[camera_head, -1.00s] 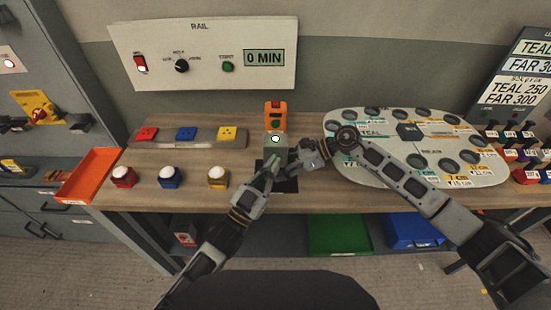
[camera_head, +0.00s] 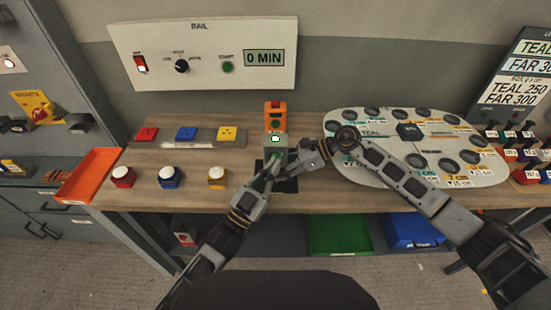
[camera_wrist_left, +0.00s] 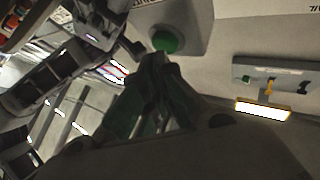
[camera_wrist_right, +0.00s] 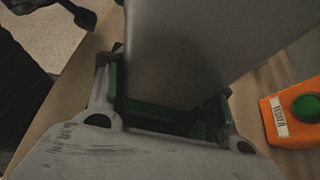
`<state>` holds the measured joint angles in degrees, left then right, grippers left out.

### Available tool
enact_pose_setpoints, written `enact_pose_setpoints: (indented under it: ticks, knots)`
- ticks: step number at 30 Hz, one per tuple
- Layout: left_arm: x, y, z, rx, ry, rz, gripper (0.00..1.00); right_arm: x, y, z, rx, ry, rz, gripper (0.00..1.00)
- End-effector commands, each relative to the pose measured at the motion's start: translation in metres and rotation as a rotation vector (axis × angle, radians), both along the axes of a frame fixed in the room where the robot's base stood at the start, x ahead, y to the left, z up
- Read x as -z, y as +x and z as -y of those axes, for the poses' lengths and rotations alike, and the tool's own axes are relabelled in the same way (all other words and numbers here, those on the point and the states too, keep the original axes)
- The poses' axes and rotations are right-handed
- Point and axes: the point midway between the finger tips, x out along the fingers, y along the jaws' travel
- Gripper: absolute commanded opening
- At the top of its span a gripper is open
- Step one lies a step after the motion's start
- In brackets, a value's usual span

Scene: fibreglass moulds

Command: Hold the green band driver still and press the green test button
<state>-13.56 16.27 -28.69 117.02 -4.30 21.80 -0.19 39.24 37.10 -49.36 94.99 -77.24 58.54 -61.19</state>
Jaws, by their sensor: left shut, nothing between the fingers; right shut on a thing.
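The green band driver (camera_head: 275,143) is a grey box with a bright lit spot on its top part, at the bench centre. My right gripper (camera_head: 316,154) is shut on it from the right; the right wrist view shows its grey body (camera_wrist_right: 190,50) between the green-lined fingers. My left gripper (camera_head: 272,164) is shut and empty, in front of the driver. In the left wrist view a green button (camera_wrist_left: 165,40) sits on a grey housing. The left fingertips (camera_wrist_left: 155,60) are right at its lower edge; I cannot tell whether they press it.
An orange tester (camera_head: 275,106) with its own green button stands behind the driver. Three domed buttons (camera_head: 169,177) and an orange tray (camera_head: 91,175) lie left. A pale board with round wells (camera_head: 460,178) lies right, under my right arm. A rail panel (camera_head: 215,85) hangs behind.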

Motion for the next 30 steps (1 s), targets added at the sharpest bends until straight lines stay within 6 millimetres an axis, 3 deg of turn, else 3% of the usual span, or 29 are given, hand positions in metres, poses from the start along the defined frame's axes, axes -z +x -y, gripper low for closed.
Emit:
enact_pose_setpoints:
  ticks: [11,30]
  knots:
    - [0.000,-0.003,0.000,0.000,-0.001,-0.001,0.00,0.000,0.000,0.000,0.000,0.000,-0.001,0.40]
    - [0.001,-0.040,0.000,0.001,0.000,-0.001,0.00,0.000,0.000,0.000,0.000,0.000,-0.002,0.40]
